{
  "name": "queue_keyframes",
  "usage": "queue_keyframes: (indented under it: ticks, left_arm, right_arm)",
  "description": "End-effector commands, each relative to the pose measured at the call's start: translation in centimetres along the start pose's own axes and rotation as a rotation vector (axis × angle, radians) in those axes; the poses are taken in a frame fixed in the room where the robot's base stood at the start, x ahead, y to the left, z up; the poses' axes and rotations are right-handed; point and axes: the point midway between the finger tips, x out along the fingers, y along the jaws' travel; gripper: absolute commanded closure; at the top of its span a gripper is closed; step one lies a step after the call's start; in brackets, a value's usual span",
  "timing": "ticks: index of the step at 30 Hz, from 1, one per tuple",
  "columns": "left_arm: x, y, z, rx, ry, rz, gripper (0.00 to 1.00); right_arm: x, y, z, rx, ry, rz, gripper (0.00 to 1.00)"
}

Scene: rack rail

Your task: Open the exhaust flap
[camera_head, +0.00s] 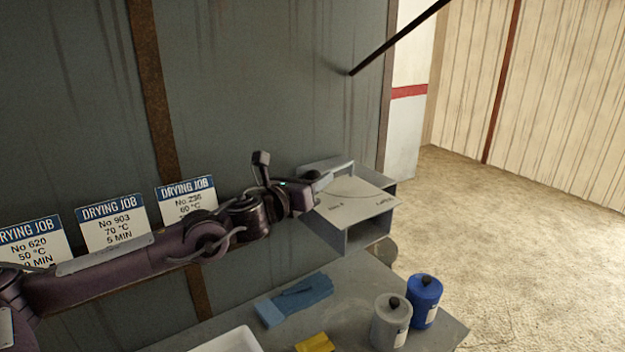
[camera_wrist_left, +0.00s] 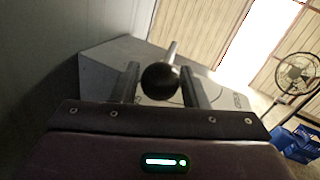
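The exhaust box (camera_head: 349,237) is a grey metal housing on the wall. Its pale top plate (camera_head: 352,205) carries a curved line and small lettering I cannot read. My left gripper (camera_head: 314,186) is over the plate's left side and hides the lever's end in the head view. In the left wrist view a black ball knob (camera_wrist_left: 160,80) on a metal rod (camera_wrist_left: 172,51) sits between the two fingers of my left gripper (camera_wrist_left: 160,76). The fingers are close on both sides of the knob and look shut on it. My right gripper is not in view.
Job cards (camera_head: 112,222) line the wall. A dark rod (camera_head: 400,37) slants in above. A fan (camera_wrist_left: 298,80) stands at right.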

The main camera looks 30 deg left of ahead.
Motion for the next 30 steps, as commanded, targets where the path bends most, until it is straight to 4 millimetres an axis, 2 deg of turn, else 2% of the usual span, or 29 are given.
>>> queue_keyframes:
  ticks: [1, 3, 14, 21, 30]
  left_arm:
    - [0.0, 0.0, 0.0, 0.000, 0.000, 0.000, 0.53]
    - [0.0, 0.0, 0.0, 0.000, 0.000, 0.000, 0.46]
    - [-0.2, 0.2, 0.1, 0.004, -0.001, 0.003, 0.46]
    - [-1.2, 0.8, 0.1, 0.013, 0.000, 0.019, 0.46]
    - [-2.4, 0.3, 0.1, 0.008, 0.001, 0.006, 0.46]
  right_arm:
    - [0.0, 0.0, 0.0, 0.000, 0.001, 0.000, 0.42]
    - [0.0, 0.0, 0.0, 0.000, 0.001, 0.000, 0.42]
    - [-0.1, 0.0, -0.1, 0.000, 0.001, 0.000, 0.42]
    - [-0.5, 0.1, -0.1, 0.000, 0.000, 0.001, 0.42]
    - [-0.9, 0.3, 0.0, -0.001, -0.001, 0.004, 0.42]
